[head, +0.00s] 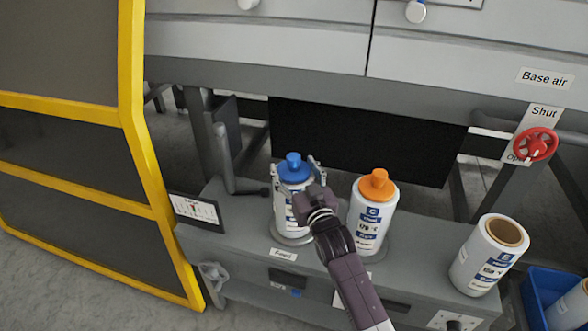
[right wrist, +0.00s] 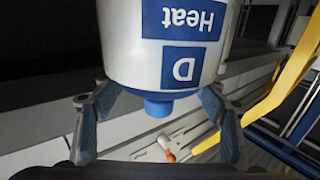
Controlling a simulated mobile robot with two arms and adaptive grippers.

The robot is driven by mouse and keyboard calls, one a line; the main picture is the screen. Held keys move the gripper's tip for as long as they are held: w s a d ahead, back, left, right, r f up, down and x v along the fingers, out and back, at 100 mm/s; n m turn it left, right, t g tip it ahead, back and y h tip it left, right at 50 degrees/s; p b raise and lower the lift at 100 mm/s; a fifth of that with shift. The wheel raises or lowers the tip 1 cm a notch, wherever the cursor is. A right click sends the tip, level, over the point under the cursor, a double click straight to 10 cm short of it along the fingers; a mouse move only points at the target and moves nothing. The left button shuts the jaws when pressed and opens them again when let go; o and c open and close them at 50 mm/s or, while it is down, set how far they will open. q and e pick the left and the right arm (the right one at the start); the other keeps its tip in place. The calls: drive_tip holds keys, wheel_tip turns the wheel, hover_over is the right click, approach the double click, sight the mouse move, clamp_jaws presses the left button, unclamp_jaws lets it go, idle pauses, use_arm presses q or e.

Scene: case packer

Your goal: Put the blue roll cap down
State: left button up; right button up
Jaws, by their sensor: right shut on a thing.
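The blue roll cap (head: 293,166) sits at the top of a white roll (head: 292,213), with its knob upward. My right gripper (head: 296,173) is around the cap from the front, one finger on each side, and is shut on it. In the right wrist view the picture is upside down: the cap (right wrist: 172,104) shows below the white roll marked "D Heat" (right wrist: 180,65), between the fingers (right wrist: 158,100). Whether the cap touches the roll's top is hard to tell. The roll stands upright over a round metal plate. My left gripper is not in view.
A white roll with an orange cap (head: 376,186) stands close on the right. An uncapped roll (head: 483,262) with a brown core is farther right, near a blue bin (head: 544,290). A yellow-framed guard (head: 140,130) is on the left. A red valve wheel (head: 535,145) is at right.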

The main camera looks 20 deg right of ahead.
drive_tip(key=o, duration=1.3)
drive_tip(key=shift+c, duration=0.2)
drive_tip(key=shift+s, duration=0.1)
drive_tip(key=s, duration=1.1)
drive_tip(key=shift+s+d, duration=0.15)
drive_tip(key=shift+s, duration=0.25)
